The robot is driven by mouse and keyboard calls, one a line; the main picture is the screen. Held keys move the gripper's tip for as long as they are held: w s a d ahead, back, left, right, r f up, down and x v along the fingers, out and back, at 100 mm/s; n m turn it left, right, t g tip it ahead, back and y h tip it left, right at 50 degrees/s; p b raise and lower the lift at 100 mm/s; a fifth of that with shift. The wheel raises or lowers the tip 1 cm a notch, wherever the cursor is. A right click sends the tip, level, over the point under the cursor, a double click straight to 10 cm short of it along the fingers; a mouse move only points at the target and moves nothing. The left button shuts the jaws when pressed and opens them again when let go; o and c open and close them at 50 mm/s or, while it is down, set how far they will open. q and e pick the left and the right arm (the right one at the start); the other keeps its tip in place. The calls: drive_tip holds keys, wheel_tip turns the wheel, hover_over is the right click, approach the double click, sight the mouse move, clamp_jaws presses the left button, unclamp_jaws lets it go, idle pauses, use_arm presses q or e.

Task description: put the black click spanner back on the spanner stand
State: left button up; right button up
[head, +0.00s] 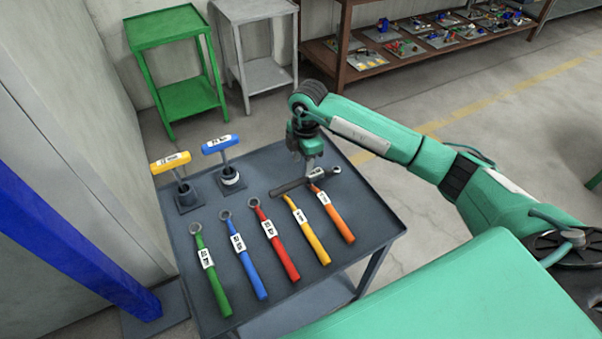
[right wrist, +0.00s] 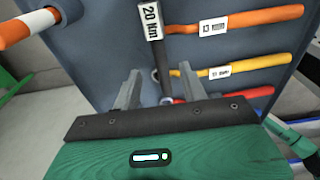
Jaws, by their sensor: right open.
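The black click spanner (head: 292,186) lies on its side on the dark grey table top (head: 258,180), near the far ends of the orange and yellow spanners. In the right wrist view its black, labelled part (right wrist: 152,32) reads 20 Nm, and its shaft runs down between my fingers. My right gripper (head: 308,164) is open above it; the fingertips (right wrist: 164,78) are on either side of the shaft, not closed. Two dark stands (head: 188,198) at the table's left hold a yellow and a blue T-handled spanner upright. I cannot make out an empty stand. My left gripper is not in view.
Several ring spanners lie in a row at the front: green (head: 206,272), blue (head: 248,268), red (head: 276,246), yellow (head: 310,236) and orange (head: 336,218). A green side table (head: 170,30) and a brown shelf (head: 340,70) stand behind.

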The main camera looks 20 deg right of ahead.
sight(303, 178)
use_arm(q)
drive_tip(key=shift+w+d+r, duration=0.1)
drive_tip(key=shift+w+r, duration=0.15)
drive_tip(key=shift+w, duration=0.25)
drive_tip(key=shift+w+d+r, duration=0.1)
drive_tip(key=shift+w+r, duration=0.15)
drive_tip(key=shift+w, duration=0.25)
use_arm(e)
drive_tip(key=r, duration=0.5)
drive_tip(key=shift+d+r, duration=0.2)
drive_tip(key=shift+r, duration=0.1)
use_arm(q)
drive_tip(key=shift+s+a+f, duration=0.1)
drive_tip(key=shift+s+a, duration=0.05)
